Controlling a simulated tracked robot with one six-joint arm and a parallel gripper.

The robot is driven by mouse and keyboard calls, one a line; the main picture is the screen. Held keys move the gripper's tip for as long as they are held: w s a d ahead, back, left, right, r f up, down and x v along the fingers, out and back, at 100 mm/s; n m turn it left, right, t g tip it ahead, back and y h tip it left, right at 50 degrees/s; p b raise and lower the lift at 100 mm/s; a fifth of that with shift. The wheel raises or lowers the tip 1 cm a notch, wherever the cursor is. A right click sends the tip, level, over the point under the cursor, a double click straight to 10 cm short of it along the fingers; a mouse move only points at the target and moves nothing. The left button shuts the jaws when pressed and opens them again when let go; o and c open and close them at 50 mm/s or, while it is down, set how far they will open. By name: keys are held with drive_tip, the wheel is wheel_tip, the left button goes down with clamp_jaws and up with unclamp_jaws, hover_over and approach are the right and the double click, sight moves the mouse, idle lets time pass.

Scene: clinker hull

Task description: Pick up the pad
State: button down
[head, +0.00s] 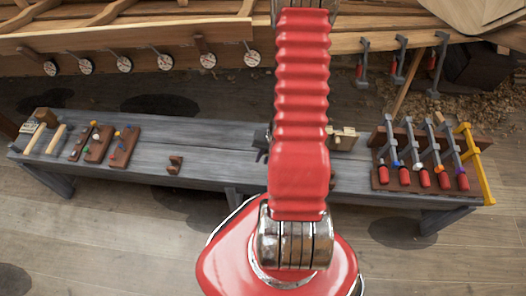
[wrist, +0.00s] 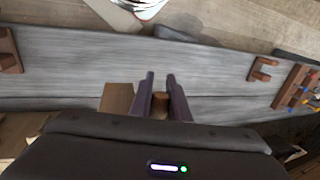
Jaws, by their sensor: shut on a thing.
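My gripper (wrist: 160,82) shows in the wrist view with its two dark fingers over the grey bench. It is shut on a small brown piece, which I take to be the pad (wrist: 160,102), low between the fingers. Only part of the pad shows, and I cannot tell whether it touches the bench. In the head view my red arm hides the pad and most of the gripper; a dark bit of the gripper (head: 262,138) shows left of the arm.
The boat hull lies behind.

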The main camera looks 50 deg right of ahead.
drive_tip(key=s+a, duration=0.5)
drive_tip(key=a, duration=0.1)
drive_tip(key=shift+a, duration=0.2)
idle(0.9)
drive_tip(key=w+a+r+n, duration=0.2)
drive_tip(key=w, duration=0.5)
drive_tip(key=w+a+r+n, duration=0.1)
drive_tip(key=w+a+r, duration=0.1)
drive_tip(key=w, duration=0.5)
drive_tip(key=w+a+r+n+g+y, duration=0.1)
drive_tip(key=w+a+r+n+g, duration=0.1)
drive_tip(key=w+a+r+n, duration=0.5)
drive_tip(key=w+a+r, duration=0.3)
drive_tip(key=w+a, duration=0.2)
drive_tip(key=shift+w, duration=0.3)
drive_tip(key=shift+s+a, duration=0.1)
